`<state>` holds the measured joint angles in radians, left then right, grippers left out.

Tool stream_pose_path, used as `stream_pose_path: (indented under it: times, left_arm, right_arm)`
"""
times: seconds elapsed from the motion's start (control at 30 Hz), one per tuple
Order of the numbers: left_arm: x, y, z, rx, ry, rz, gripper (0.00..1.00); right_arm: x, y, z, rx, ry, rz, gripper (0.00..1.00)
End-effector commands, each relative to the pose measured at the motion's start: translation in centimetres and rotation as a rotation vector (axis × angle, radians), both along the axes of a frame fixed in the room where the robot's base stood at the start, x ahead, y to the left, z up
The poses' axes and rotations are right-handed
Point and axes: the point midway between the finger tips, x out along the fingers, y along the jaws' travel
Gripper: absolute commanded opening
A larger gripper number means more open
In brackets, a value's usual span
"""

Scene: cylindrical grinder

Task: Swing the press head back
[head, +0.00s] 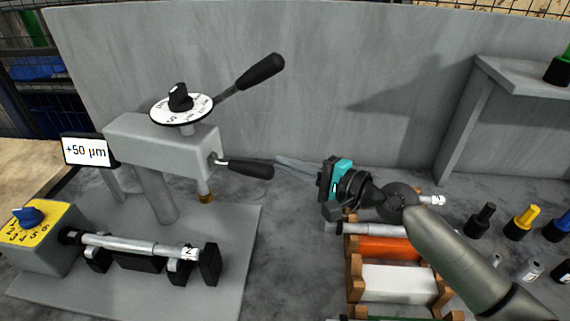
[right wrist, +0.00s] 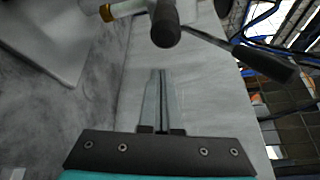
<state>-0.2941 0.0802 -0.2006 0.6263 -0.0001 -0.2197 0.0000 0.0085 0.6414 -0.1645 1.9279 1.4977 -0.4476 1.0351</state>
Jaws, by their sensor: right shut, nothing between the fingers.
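The press head (head: 160,141) is a grey block on a post, with a brass-coloured tip (head: 206,197) below its right end. It stands over the workpiece shaft (head: 135,247). A black-gripped handle (head: 246,169) sticks out to the right from the head; its round end (right wrist: 165,30) faces me in the right wrist view. My right gripper (head: 279,161) is shut and empty. Its fingertips (right wrist: 158,73) point at the handle's end and are close to it; I cannot tell whether they touch. My left gripper is not in view.
A dial (head: 182,107) with a longer black lever (head: 260,71) rises above the head. A display reads +50 µm (head: 86,151). A yellow selector box (head: 41,238) is at left. A rack (head: 354,275) with rollers stands below my right arm. A grey wall (head: 340,60) closes the back.

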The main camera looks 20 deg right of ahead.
Motion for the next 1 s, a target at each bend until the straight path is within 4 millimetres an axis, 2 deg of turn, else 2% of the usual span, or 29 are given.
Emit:
stream_pose_path:
  times: [0.1,0.3,0.77,1.0]
  left_arm:
    - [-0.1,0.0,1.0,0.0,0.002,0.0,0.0]
    - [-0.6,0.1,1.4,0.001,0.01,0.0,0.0]
    - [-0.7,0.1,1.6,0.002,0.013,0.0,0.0]
    - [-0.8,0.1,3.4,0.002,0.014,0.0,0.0]
  right_arm:
    - [-1.1,0.7,0.7,0.001,0.001,0.0,0.0]
    - [-2.0,1.2,1.0,0.001,-0.001,0.0,0.0]
    - [-2.2,1.4,0.9,0.001,0.0,-0.002,0.0]
    - [-2.7,2.7,1.3,0.005,0.003,-0.024,0.0]
